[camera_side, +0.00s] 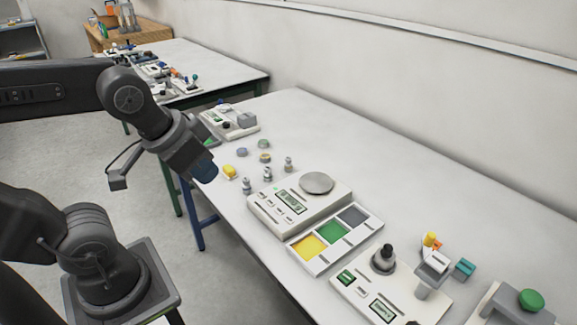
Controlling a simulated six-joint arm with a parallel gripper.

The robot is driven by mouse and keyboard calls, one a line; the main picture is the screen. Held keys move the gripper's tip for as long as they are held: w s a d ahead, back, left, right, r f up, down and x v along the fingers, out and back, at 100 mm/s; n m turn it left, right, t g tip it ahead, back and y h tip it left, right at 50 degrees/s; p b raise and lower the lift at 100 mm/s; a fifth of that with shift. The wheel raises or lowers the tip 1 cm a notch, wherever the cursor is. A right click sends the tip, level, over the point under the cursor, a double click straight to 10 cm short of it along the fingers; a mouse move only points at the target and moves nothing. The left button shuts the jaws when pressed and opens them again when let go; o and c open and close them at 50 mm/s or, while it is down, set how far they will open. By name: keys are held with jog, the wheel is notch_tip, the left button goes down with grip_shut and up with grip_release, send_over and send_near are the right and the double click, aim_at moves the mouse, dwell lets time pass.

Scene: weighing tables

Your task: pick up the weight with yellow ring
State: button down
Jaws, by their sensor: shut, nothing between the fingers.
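Three small grey metal weights stand in a slanting row on the white table: a near one (247,186), a middle one (267,174) and a far one (288,164). They are too small for me to tell which has a yellow ring. My gripper (206,173) is above the table's left edge, left of the weights and apart from them. It is shut and empty; its fingers are small and dark in this view.
A yellow object (229,171) sits near the gripper. Small low discs (263,144) lie behind the weights. A scale with a round pan (317,182) and a tray with coloured compartments (291,246) stand to the right. More instruments (231,121) stand behind.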

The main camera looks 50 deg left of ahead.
jog(key=c, duration=0.8)
grip_release()
